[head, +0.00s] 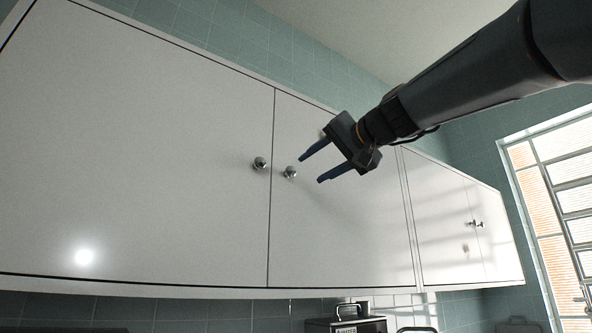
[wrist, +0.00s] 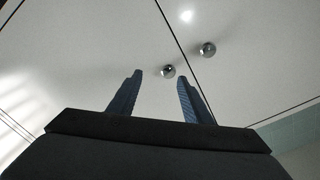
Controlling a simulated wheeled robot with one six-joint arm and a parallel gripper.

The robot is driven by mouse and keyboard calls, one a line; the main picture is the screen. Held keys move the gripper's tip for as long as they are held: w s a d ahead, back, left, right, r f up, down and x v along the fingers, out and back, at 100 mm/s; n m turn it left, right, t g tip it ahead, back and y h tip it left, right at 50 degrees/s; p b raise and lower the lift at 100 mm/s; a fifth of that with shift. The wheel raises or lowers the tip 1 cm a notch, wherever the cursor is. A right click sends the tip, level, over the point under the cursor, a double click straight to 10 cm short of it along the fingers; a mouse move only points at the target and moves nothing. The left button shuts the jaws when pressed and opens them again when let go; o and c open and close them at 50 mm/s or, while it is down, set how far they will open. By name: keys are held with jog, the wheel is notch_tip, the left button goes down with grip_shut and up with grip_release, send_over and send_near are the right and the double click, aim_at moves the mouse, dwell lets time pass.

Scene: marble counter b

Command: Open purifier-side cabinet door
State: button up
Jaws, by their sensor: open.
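White wall cabinets show in the head view. The large left door (head: 130,140) has a round metal knob (head: 259,162) near its right edge. The door to its right (head: 340,240) has a similar knob (head: 290,172) near its left edge. Both doors look closed, with a thin dark seam between them. My gripper (head: 310,170) is open and empty, just right of the right door's knob and apart from it. In the wrist view, the right door's knob (wrist: 168,71) appears between and beyond the fingertips (wrist: 159,77), and the left door's knob (wrist: 208,49) lies farther right.
Another closed cabinet (head: 440,220) with two small knobs continues to the right, near a barred window (head: 560,190). Below the cabinets, the top of a dark labelled appliance (head: 346,325) shows; I cannot tell what it is. The space in front of the doors is clear.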

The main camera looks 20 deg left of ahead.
aim_at(293, 171)
jog(key=w+a+p, duration=0.1)
jog(key=a, duration=0.1)
jog(key=w+a+r+p, duration=0.1)
jog(key=w+a, duration=0.1)
jog(key=w+a+p, duration=0.1)
jog(key=a+p, duration=0.1)
jog(key=shift+w+a+r, duration=0.15)
jog(key=shift+r, duration=0.25)
grip_shut()
